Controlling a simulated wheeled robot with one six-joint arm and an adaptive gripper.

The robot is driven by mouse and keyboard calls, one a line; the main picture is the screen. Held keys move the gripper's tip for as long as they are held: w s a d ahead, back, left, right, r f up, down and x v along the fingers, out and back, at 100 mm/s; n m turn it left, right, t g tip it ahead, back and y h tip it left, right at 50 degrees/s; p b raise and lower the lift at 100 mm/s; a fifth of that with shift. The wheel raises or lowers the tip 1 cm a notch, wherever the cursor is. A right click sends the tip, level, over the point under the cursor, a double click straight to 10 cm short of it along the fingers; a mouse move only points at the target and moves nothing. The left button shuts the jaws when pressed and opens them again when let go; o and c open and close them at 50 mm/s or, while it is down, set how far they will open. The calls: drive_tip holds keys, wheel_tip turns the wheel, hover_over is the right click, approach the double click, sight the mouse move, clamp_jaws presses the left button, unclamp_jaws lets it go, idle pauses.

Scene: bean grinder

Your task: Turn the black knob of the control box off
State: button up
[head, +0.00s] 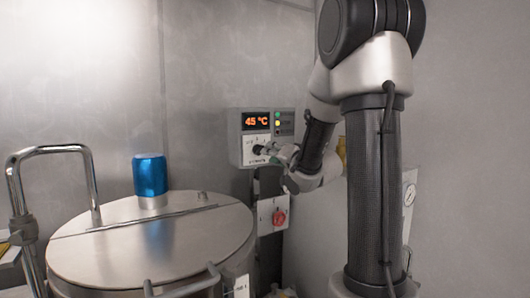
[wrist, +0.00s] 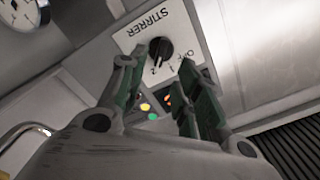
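The control box (head: 235,150) is on the back wall in the head view, with an orange 45 °C display (head: 256,121) above a white dial plate. In the wrist view its black knob (wrist: 161,50) sits on the plate marked STIRRER, OFF, 1 and 2. The knob seems to point toward the 2, but it is small. My gripper (wrist: 163,61) is open and empty, with one finger on each side of the knob in the picture. Contact cannot be told. In the head view my gripper (head: 264,150) is at the box's lower front and largely hides the knob.
A red rotary switch (head: 279,217) on a lower box is beneath the control box. A large steel vessel (head: 150,245) with a blue-capped part (head: 150,175) and a tubular handle (head: 92,185) stands at left.

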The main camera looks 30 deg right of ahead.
sight(259, 150)
drive_tip(key=w, duration=0.6)
drive_tip(key=shift+a, duration=0.15)
clamp_jaws()
